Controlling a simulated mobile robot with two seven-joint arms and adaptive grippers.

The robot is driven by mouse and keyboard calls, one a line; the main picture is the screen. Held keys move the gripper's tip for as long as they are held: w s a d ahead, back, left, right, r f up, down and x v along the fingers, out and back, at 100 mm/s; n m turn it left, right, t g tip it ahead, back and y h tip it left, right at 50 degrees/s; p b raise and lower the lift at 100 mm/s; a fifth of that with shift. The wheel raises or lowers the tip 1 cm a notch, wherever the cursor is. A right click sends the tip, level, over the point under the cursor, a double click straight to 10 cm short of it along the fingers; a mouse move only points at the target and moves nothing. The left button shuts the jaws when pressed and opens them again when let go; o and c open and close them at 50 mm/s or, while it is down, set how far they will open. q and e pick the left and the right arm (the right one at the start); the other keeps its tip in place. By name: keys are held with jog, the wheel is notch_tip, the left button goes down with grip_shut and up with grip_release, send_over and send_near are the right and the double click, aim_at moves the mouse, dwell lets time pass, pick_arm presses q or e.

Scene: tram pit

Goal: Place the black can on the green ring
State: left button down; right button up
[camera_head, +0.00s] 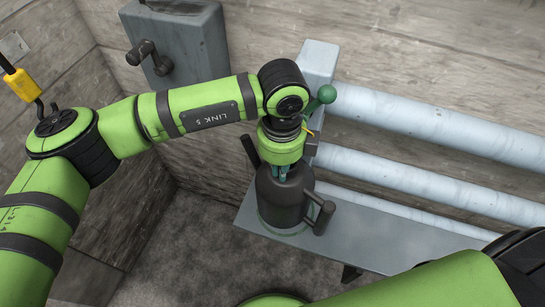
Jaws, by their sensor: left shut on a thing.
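The black can (282,203) stands upright at the left end of a grey shelf (375,238). Dark handle-like bars show at its upper left and right sides. My left gripper (282,172) points down at the can's top and is shut on it; the fingers are mostly hidden by my wrist. A thin greenish edge, probably the green ring (287,231), shows under the can's base; the rest is covered. Whether the can rests fully on it I cannot tell. My right gripper is out of view; only part of that arm shows at lower right.
Thick pale pipes (430,125) run along the wall behind the shelf. A lever with a green knob (322,97) stands close beside my left wrist. A grey wall box (185,45) with a dark handle is behind my left arm. The shelf is clear right of the can.

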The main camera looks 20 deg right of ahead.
pick_arm(q)
jog(key=shift+d, duration=0.1)
jog(key=shift+s+d+r, duration=0.1)
jog(key=shift+s+d, duration=0.05)
jog(key=shift+s, duration=0.25)
jog(key=c, duration=1.7)
grip_release()
jog(key=shift+s+d+b, duration=0.1)
jog(key=shift+s+b, duration=0.15)
jog(key=shift+b, duration=0.05)
jog(key=o, duration=0.3)
jog(key=shift+w, duration=0.15)
jog(key=shift+r+p, duration=0.2)
jog(key=shift+p, duration=0.25)
notch_tip(320, 180, up, 12)
jog(key=b, duration=0.4)
jog(key=shift+f+b, duration=0.15)
jog(key=shift+b, duration=0.25)
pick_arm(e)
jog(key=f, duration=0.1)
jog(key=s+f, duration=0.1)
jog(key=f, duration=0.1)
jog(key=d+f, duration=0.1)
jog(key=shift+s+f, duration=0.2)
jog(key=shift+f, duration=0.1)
